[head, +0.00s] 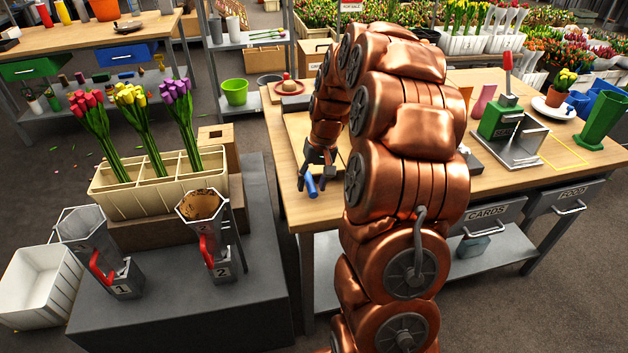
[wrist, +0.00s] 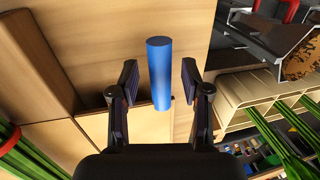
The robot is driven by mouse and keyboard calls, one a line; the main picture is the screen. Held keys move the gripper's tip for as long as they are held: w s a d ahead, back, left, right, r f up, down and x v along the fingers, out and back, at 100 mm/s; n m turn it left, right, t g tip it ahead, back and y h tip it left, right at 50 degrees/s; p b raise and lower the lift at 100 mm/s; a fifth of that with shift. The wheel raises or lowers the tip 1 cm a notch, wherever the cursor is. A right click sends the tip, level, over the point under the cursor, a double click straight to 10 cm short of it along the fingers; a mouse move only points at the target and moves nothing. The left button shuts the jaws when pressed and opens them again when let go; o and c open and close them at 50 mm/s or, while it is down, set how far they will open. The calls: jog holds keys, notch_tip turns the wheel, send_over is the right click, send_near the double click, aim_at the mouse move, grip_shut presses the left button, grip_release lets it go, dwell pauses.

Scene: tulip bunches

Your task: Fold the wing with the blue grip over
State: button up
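The blue grip (wrist: 160,72) is a smooth upright-looking cylinder in the wrist view. It also shows at the table's left edge in the head view (head: 311,186), just below my gripper (head: 318,170). In the wrist view my gripper (wrist: 161,85) is open, with one dark finger on each side of the blue grip and a gap on both sides. Pale wooden panels (wrist: 95,40) lie behind the grip; which one is the wing I cannot tell. In the head view my arm hides much of the wooden board (head: 298,128) on the table.
The bench (head: 240,300) to the left holds a cream divided crate (head: 160,190) with tulip bunches and two grey vases with red handles, vase 1 (head: 88,240) and vase 2 (head: 203,240). A green press (head: 500,125) stands right of my arm on the table (head: 490,178).

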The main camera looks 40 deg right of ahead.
grip_shut()
dwell(0.3)
